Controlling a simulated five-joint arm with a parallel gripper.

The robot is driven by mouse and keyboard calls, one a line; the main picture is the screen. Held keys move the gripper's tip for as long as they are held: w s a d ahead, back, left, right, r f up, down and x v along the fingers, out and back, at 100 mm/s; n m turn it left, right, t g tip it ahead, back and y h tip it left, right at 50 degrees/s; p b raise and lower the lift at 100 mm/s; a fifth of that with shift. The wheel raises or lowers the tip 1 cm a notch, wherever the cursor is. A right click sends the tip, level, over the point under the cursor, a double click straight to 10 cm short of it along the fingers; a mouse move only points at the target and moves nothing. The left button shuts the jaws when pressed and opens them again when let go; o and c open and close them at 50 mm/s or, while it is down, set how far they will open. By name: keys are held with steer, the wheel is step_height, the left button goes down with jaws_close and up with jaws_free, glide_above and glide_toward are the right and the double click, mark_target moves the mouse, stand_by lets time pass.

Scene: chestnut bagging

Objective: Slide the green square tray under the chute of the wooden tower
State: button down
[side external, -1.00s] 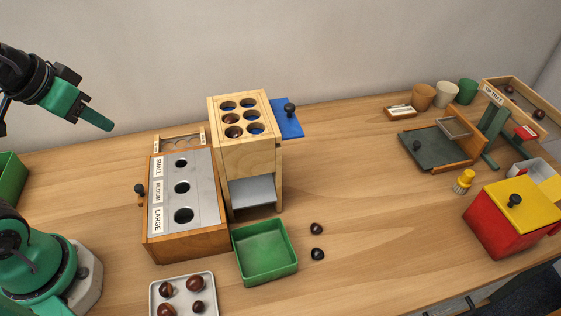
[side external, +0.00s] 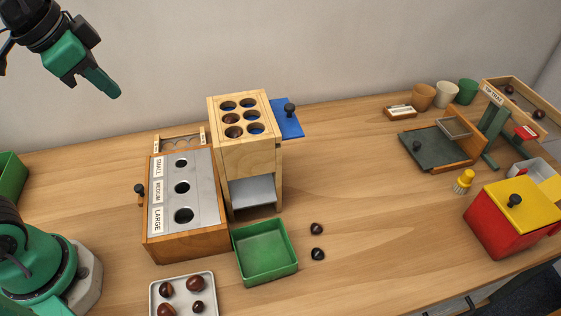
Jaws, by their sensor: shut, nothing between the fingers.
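The green square tray (side external: 266,274) sits on the table, empty, right at the foot of the wooden tower (side external: 247,158), in front of its opening. The grey metal chute (side external: 253,191) slopes out low in the tower, and its lower edge is just behind the tray's back wall. I cannot tell whether the chute's lip overlaps the tray. The tower's top has several round holes, some with dark chestnuts, and a blue slide (side external: 287,122) with a black knob sticks out to the right. My gripper (side external: 115,93) is shut and empty, high up at the upper left, far from the tray.
A sorting box (side external: 215,243) with three holes stands left of the tower. A white tray (side external: 211,291) of chestnuts is at the front. Two dark chestnuts (side external: 317,229) lie right of the green tray. A red box with yellow lid (side external: 489,233) stands at right.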

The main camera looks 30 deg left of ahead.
steer(key=w+d+r+m+g, duration=0.1)
steer(key=w+d+m+g, duration=0.1)
steer(key=d+m, duration=0.6)
steer(key=m+g, duration=0.3)
steer(key=m, duration=1.2)
glide_above(272, 289)
steer(key=s+d, duration=0.2)
steer(key=s, duration=0.1)
step_height(272, 289, down, 3)
step_height(272, 289, down, 19)
steer(key=shift+d+y, duration=0.2)
steer(key=shift+y, duration=0.2)
step_height(272, 289, down, 9)
steer(key=shift+f, duration=0.2)
steer(key=shift+w+a+f, duration=0.2)
steer(key=shift+w+a, duration=1.05)
steer(key=shift+w, duration=0.25)
